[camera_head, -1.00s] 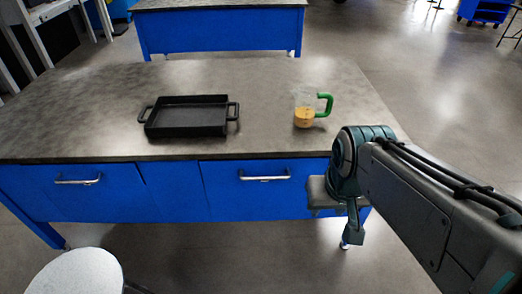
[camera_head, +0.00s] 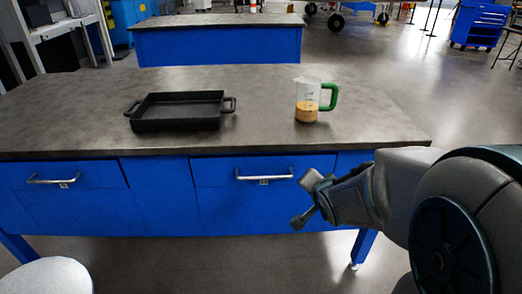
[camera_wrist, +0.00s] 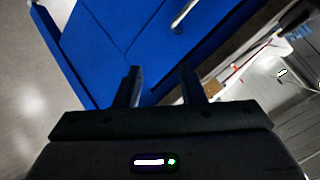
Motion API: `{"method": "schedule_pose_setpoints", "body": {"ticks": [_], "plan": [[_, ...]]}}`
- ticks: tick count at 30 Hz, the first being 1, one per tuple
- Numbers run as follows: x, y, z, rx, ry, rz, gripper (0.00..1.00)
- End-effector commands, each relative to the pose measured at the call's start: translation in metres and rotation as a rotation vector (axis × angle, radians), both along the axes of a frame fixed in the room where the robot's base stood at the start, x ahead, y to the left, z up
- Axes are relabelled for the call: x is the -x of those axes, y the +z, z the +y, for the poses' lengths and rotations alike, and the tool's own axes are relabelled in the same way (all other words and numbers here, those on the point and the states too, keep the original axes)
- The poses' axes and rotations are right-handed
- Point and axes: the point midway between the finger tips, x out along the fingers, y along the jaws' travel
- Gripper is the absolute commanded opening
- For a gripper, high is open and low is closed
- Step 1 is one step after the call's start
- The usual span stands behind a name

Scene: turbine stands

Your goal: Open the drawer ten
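A blue workbench has two drawers in front. The left drawer (camera_head: 85,174) has a silver bar handle (camera_head: 54,181). The right drawer (camera_head: 222,168) has a like handle (camera_head: 264,177). Both look shut. Small tags hang below the handles, too small to read, so I cannot tell which is ten. My gripper (camera_head: 304,201) is open and empty, in front of the bench, just right of the right handle and apart from it. In the wrist view the open fingers (camera_wrist: 161,72) point at blue bench panels (camera_wrist: 115,30), with a silver handle (camera_wrist: 183,14) beyond them at the top.
On the grey benchtop (camera_head: 255,95) stand a black tray (camera_head: 178,126) and a measuring jug (camera_head: 308,111) with a green handle and orange contents. A round white stool seat (camera_head: 48,275) is at the lower left. Floor shows clear before the bench's middle.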

Motion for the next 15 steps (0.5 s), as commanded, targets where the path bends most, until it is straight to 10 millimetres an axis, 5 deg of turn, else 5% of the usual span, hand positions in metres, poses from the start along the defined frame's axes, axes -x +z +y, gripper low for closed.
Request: {"method": "schedule_pose_setpoints", "body": {"ticks": [1,6,15], "plan": [[-0.008,-0.030,0.003,-0.079,-0.012,-0.037,0.36],[-0.029,-0.067,0.024,-0.393,-0.021,-0.161,0.36],[-0.038,-0.086,0.048,-0.815,0.010,-0.252,0.36]]}}
